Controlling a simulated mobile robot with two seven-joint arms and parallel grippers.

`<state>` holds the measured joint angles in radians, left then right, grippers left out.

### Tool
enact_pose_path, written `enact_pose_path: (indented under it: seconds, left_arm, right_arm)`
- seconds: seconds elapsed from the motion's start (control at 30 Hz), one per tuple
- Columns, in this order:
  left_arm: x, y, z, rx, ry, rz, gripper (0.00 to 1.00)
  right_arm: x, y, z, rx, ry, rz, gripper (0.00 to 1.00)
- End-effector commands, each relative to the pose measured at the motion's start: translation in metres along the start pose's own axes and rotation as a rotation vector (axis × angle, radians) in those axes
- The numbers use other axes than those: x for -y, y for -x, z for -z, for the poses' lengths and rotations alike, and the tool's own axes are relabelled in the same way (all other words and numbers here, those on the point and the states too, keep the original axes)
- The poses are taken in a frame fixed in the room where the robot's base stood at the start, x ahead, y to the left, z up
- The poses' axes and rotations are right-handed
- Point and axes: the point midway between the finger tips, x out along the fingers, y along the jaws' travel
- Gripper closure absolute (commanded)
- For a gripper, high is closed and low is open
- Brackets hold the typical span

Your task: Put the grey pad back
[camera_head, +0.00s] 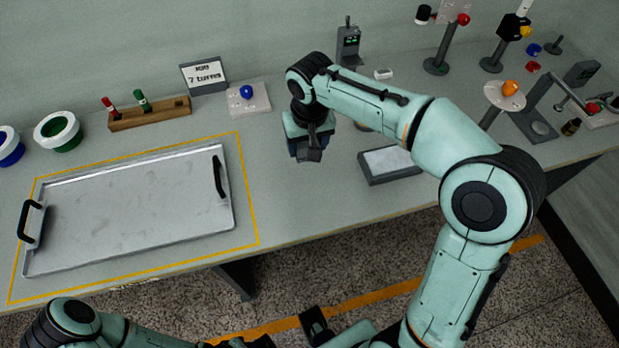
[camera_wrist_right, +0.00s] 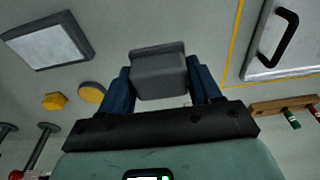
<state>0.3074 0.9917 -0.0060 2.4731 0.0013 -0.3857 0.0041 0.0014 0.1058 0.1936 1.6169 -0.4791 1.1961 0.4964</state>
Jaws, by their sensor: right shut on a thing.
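My right gripper (camera_head: 309,152) hangs above the middle of the table, between the metal tray and the shallow grey box. It is shut on the grey pad (camera_wrist_right: 159,76), a small dark grey block with a raised lip, seen between the blue fingers in the right wrist view. In the head view only a little of the grey pad (camera_head: 313,155) shows below the fingers. My left arm lies low at the bottom left of the head view; its gripper is too cut off and dark to read.
The metal tray (camera_head: 130,208) with black handles lies inside a yellow outline. A shallow box (camera_head: 367,176) with a pale inside stands right of the gripper. Behind are a wooden rack (camera_head: 150,114), a "7 turns" sign (camera_head: 204,75) and a blue knob (camera_head: 246,92). Several stands fill the right.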

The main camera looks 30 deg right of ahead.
Motion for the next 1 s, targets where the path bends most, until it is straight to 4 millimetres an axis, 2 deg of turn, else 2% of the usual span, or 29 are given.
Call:
enact_pose_path:
  seconds: [0.03, 0.1, 0.3, 0.47, 0.7, 0.8, 1.0]
  left_arm:
    - [0.002, -0.004, -0.001, 0.002, 0.001, 0.001, 0.55]
    - [0.003, -0.007, -0.001, 0.003, 0.001, 0.001, 0.55]
    - [0.004, -0.011, -0.001, 0.004, 0.001, 0.001, 0.55]
    - [0.005, -0.013, -0.001, 0.005, 0.001, 0.001, 0.55]
    - [0.007, -0.018, -0.002, 0.006, 0.002, 0.002, 0.55]
    - [0.007, -0.019, -0.002, 0.007, 0.002, 0.002, 0.55]
    - [0.007, -0.019, -0.002, 0.007, 0.002, 0.002, 0.55]
  right_arm:
    - [-0.001, -0.017, -0.004, 0.006, -0.001, -0.003, 0.65]
    - [-0.001, -0.035, -0.006, 0.005, -0.001, -0.002, 0.65]
    - [0.000, -0.072, -0.011, 0.002, -0.002, -0.001, 0.65]
    - [0.000, -0.083, -0.012, 0.000, -0.001, -0.001, 0.65]
    - [0.000, -0.122, -0.019, 0.003, -0.001, -0.001, 0.65]
    - [0.000, -0.133, -0.020, 0.001, -0.001, 0.000, 0.65]
    - [0.000, -0.136, -0.020, -0.001, -0.002, 0.000, 0.65]
